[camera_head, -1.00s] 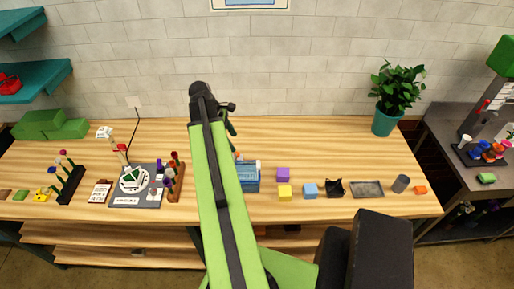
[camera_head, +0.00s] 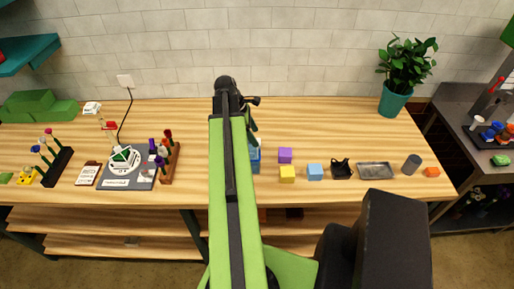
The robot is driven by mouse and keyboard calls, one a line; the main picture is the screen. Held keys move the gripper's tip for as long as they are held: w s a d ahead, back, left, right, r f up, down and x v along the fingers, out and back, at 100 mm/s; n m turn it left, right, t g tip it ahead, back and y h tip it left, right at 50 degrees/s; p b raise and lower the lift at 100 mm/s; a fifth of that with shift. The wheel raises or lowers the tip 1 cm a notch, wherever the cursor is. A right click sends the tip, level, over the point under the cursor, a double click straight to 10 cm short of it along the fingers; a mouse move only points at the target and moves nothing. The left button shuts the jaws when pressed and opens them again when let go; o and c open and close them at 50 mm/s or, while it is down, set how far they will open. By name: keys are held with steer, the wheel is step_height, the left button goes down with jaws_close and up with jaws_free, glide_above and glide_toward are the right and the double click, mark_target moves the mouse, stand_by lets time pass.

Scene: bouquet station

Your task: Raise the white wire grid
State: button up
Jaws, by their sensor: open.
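A round white-and-green piece (camera_head: 124,158) sits on a grey station board (camera_head: 114,183) at the left of the wooden table. White lines cross its green top; this may be the white wire grid, but it is too small to tell for sure. My arm stands upright in the middle of the view, well to the right of the board. Its dark far end bends down behind the arm's green link. My gripper's jaws are hidden there, and nothing held by them shows.
Racks with flowers stand on both sides of the board: a dark rack (camera_head: 57,167) and a brown one (camera_head: 169,167). A thin black pole (camera_head: 127,118) rises behind.

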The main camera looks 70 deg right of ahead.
steer(key=b+x, duration=0.1)
steer(key=x, duration=0.2)
steer(key=shift+f+b, duration=0.15)
steer(key=shift+b, duration=0.25)
jaws_close()
